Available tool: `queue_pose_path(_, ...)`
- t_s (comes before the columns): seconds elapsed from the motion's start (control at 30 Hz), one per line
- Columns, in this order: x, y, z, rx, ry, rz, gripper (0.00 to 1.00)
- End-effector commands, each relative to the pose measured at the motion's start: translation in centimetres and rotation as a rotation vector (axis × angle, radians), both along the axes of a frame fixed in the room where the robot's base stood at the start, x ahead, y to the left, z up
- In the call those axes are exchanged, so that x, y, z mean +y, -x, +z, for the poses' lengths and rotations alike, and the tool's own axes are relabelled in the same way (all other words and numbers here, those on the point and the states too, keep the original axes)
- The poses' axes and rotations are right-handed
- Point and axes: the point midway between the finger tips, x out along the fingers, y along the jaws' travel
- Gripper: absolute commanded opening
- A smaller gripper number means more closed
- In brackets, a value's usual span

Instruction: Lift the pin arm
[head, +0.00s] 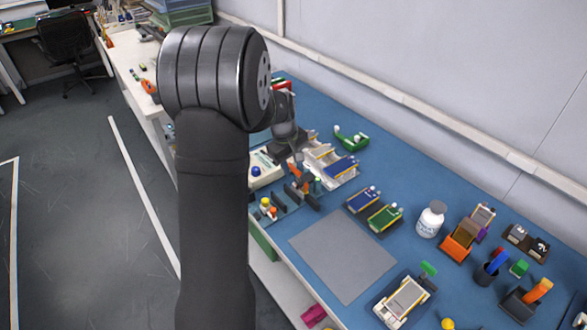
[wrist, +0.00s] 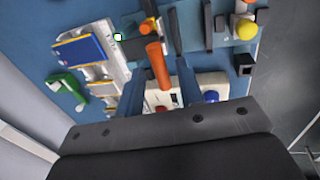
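The pin arm shows in the wrist view as an orange cylindrical handle (wrist: 158,66), with a smaller orange part beyond it. In the head view an orange piece (head: 296,173) at the fixture is likely the same handle, small and partly hidden. Gaps show between the handle and both fingers. In the head view my gripper (head: 297,158) is above the fixture, with my own arm covering much of the left side.
A white tray (wrist: 112,68) with a blue pouch cell (wrist: 78,51) lies left of my gripper in the wrist view. A white box with a blue button (wrist: 211,96) is to the right, below a yellow knob (wrist: 246,29). A grey mat (head: 342,256) is bare.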

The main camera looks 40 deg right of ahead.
Motion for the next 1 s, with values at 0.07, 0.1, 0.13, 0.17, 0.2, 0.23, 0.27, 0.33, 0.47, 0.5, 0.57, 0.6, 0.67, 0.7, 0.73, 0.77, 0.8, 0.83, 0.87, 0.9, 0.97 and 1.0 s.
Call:
queue_pose_path(0.07, -0.2, 0.0, -1.0, 0.002, -0.001, 0.000, 0.34)
queue_pose_path(0.1, -0.3, 0.0, -1.4, 0.001, -0.001, 0.000, 0.34)
queue_pose_path(0.13, -0.3, 0.0, -1.6, 0.001, 0.000, 0.000, 0.34)
queue_pose_path(0.17, -0.4, 0.0, -1.8, 0.001, 0.000, 0.000, 0.34)
queue_pose_path(0.2, -0.4, 0.0, -1.9, 0.001, 0.000, 0.000, 0.34)
queue_pose_path(0.23, -0.4, 0.0, -2.0, 0.001, 0.000, 0.000, 0.34)
queue_pose_path(0.27, -0.4, 0.0, -2.1, 0.001, 0.000, 0.000, 0.34)
queue_pose_path(0.33, -0.5, 0.0, -2.2, 0.000, 0.000, 0.000, 0.34)
queue_pose_path(0.47, -0.5, 0.0, -2.1, 0.000, 0.000, 0.000, 0.34)
queue_pose_path(0.5, -0.4, 0.0, -2.1, 0.000, 0.000, 0.000, 0.34)
queue_pose_path(0.57, -0.4, 0.0, -2.1, 0.000, 0.000, 0.000, 0.24)
queue_pose_path(0.6, -0.4, 0.0, -2.1, 0.000, 0.000, 0.000, 0.16)
queue_pose_path(0.67, -0.4, 0.0, -2.1, 0.000, 0.000, 0.000, 0.05)
queue_pose_path(0.7, -0.4, 0.0, -2.1, 0.000, 0.000, 0.000, 0.00)
queue_pose_path(0.73, -0.4, 0.0, -2.1, 0.000, 0.000, -0.001, 0.00)
queue_pose_path(0.77, -0.4, 0.0, -2.1, 0.000, 0.000, -0.001, 0.00)
queue_pose_path(0.8, -0.4, 0.0, -2.1, 0.000, 0.000, -0.001, 0.00)
queue_pose_path(0.83, -0.4, 0.0, -2.1, 0.000, 0.000, -0.001, 0.00)
queue_pose_path(0.87, -0.4, 0.0, -2.1, 0.000, -0.001, -0.001, 0.00)
queue_pose_path(0.9, -0.4, 0.0, -2.1, 0.000, -0.002, -0.001, 0.00)
queue_pose_path(0.97, -0.4, 0.0, -2.1, 0.000, -0.006, -0.002, 0.00)
queue_pose_path(1.0, -0.5, 0.0, -2.1, -0.001, -0.012, -0.003, 0.00)
